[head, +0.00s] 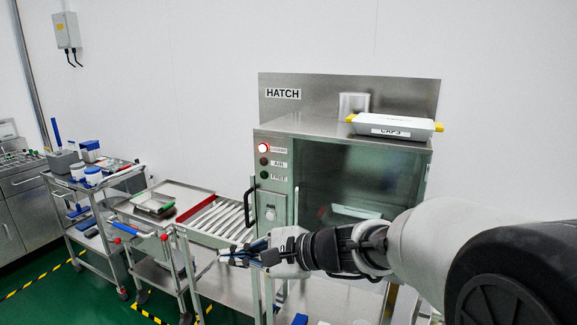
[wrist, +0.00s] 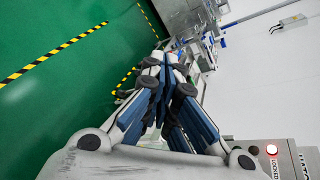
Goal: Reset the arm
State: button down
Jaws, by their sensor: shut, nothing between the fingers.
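My arm reaches in from the right of the head view, in front of the steel hatch cabinet (head: 345,128). My gripper (head: 222,257) points left, near the roller conveyor and the cabinet's lower left. In the wrist view my gripper (wrist: 160,65) has its blue-padded fingers drawn together at the tips, shut with nothing between them. The arm hides the lower right part of the cabinet.
A white box labelled CAPS (head: 395,127) sits on the cabinet. A red lamp (head: 262,148) is lit on its panel. The roller conveyor (head: 217,222) and trolleys with a tray (head: 180,192) and tools stand left. Green floor (wrist: 60,110) with striped tape is open.

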jog(key=s+d+f+n+g+h, duration=0.1)
jog(key=s+d+n+h, duration=0.3)
jog(key=s, duration=0.5)
jog(key=s+d+f+n+g+h, duration=0.1)
jog(key=s+d+f+n+h, duration=0.1)
jog(key=s+d+n, duration=0.5)
jog(key=s+d+f+n+t+h, duration=0.1)
jog(key=s+d+f+n+h, duration=0.1)
jog(key=s+d+h, duration=0.4)
jog(key=s+d+f, duration=0.1)
jog(key=s+d, duration=0.3)
jog(key=d, duration=0.3)
jog(key=shift+s+d+t+h, duration=0.25)
jog(key=shift+s+t+h, duration=0.05)
